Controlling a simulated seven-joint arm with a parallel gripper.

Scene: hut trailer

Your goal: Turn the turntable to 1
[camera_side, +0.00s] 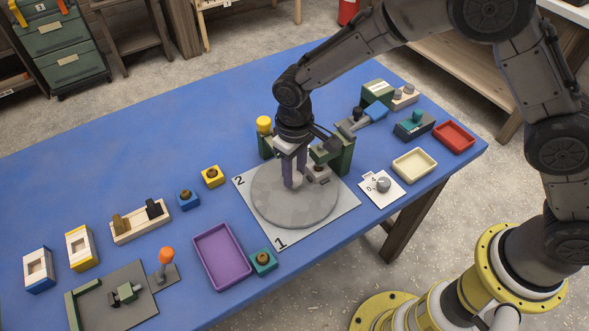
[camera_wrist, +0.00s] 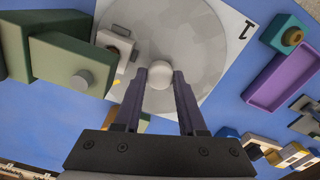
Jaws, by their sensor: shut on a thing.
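The turntable (camera_side: 285,205) is a round grey disc on a white square plate (camera_side: 338,210) marked 2 at its left corner and 1 at its front corner. In the wrist view the disc (camera_wrist: 205,45) fills the upper middle, with the 1 at upper right. My gripper (camera_side: 293,180) points down over the disc. In the wrist view my gripper (camera_wrist: 160,78) has its two fingers closed on either side of a pale rounded knob (camera_wrist: 160,70) on the disc. The knob's lower part is hidden. I see no clear pointer on the disc.
A small light block (camera_side: 318,174) and a green block (camera_side: 343,155) stand close behind my gripper. A white dial card (camera_side: 382,187) lies to the right, a purple tray (camera_side: 222,256) to the front left. The back left of the blue table is clear.

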